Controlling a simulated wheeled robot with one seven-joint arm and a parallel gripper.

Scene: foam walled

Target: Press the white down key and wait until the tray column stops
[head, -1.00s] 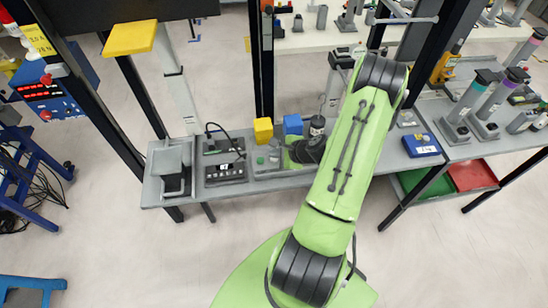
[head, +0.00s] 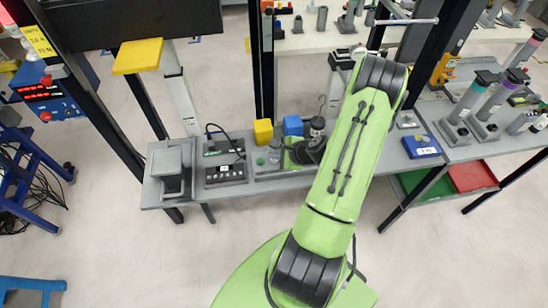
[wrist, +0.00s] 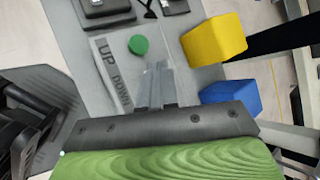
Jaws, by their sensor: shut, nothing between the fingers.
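My gripper (wrist: 156,80) is shut and empty, pointing down over the control panel on the bench. Its fingertips lie over the panel beside a strip labelled UP and DOWN (wrist: 112,72), close to the DOWN end. The green key (wrist: 138,44) shows by the UP end; it also shows in the head view (head: 260,161). The white down key is not visible, and contact with it cannot be told. In the head view, the tray column's dark panel (head: 140,24) and yellow plate (head: 138,56) stand high at the upper left.
A yellow block (head: 263,131) and a blue block (head: 293,126) stand at the back of the bench, close to my gripper. A black device (head: 226,170) and a grey stand (head: 170,170) are to the left. A blue box (head: 421,146) sits to the right.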

